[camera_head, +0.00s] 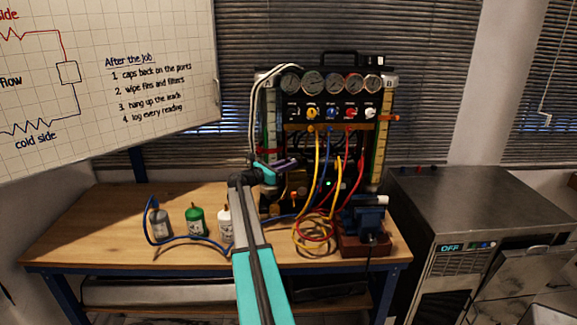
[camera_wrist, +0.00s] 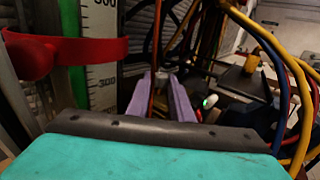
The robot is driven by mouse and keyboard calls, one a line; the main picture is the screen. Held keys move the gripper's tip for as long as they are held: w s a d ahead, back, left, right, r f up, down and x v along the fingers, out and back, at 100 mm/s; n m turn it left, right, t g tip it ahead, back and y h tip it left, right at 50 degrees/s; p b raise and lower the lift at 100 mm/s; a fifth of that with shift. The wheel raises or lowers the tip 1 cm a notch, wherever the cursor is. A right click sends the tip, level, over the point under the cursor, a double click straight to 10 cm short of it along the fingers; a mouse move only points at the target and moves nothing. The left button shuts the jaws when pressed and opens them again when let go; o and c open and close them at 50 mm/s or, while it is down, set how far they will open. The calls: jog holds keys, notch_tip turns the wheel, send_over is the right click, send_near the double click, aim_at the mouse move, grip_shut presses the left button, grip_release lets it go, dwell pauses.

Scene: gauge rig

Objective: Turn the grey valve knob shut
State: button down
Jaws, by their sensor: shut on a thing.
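My gripper (camera_head: 287,163) reaches to the lower left of the gauge rig (camera_head: 333,92), below its panel. In the wrist view, its two purple fingers (camera_wrist: 161,88) point away from the camera, shut on a small greyish piece (camera_wrist: 161,75) at their tips. The piece looks like the grey valve knob, but it is small and mostly covered by the fingers, and its turn position cannot be read. In the head view my arm and gripper hide that spot. Several coloured knobs, among them a yellow one (camera_head: 312,113) and a red one (camera_head: 350,113), sit above on the panel.
A scale column with a red band (camera_wrist: 95,50) stands close left of my gripper. Yellow, blue and red hoses (camera_head: 318,160) hang to the right.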

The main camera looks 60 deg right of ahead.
jog(key=shift+d+r+m+g+y, duration=0.15)
jog(key=shift+m+g+y, duration=0.2)
jog(key=shift+m+g, duration=0.35)
jog(key=shift+d+f+m+g+y, duration=0.15)
jog(key=shift+m+g+y, duration=0.25)
jog(key=shift+g, duration=0.5)
jog(key=shift+s+r+g, duration=0.1)
jog(key=shift+g, duration=0.2)
jog(key=c, duration=1.6)
grip_release()
jog(key=shift+o, duration=0.2)
jog(key=shift+w+a, duration=0.15)
jog(key=shift+w, duration=0.05)
